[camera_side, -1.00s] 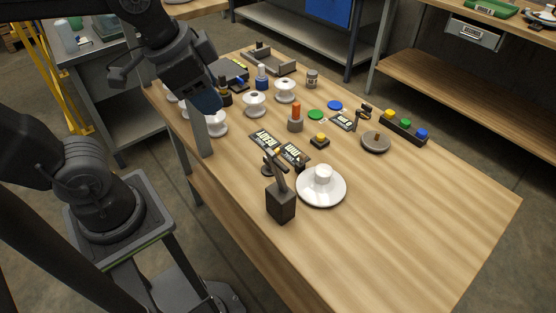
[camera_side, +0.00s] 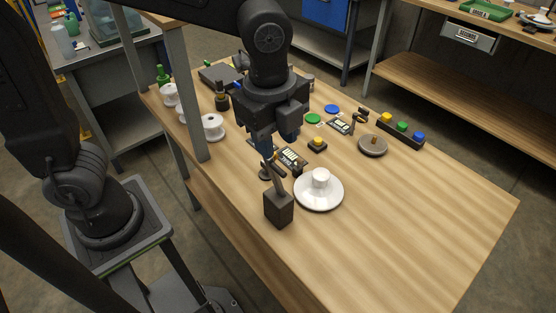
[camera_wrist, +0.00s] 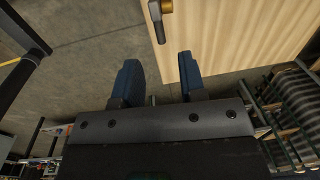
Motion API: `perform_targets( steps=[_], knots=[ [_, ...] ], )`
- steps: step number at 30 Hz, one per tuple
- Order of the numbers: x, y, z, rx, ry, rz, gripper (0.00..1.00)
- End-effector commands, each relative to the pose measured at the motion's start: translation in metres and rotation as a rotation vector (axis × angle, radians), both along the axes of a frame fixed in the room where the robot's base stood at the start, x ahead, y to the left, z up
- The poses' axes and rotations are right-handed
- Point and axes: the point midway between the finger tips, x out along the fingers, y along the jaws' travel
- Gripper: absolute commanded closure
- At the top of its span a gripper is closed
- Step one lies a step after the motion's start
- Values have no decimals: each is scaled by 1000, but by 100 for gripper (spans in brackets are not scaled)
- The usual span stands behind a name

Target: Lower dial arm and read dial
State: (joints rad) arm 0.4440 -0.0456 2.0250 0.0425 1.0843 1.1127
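A dark block (camera_side: 279,208) stands near the table's front edge with a slim dark arm (camera_side: 276,178) tilted up from its top. A small dark round part is beside that arm; I cannot tell whether it is the dial, and no reading is legible. A white disc with a short white cylinder (camera_side: 319,190) sits to the right of the block. My gripper (camera_side: 276,145) points down above the arm, with blue fingers apart. In the wrist view my gripper (camera_wrist: 158,66) is open, and a brass-coloured knob (camera_wrist: 166,6) on a dark rod shows beyond the fingers.
White spools (camera_side: 212,127) stand at the left. The table's right front is clear.

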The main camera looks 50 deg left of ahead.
Motion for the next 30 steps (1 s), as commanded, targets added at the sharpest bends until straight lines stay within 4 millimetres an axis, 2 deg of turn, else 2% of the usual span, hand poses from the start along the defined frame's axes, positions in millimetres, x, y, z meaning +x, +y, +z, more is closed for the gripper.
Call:
perform_targets(
  steps=[3, 9, 15, 22, 23, 30],
  knots=[
    [1, 1, -24, 3, 5, 1, 62],
    [4, 1, -52, 1, 3, 2, 62],
    [5, 1, -62, 0, 0, 2, 62],
    [5, 1, -62, 0, -1, 2, 62],
    [5, 1, -62, 0, -1, 2, 63],
    [5, 0, -62, 0, -1, 2, 86]
  ],
)
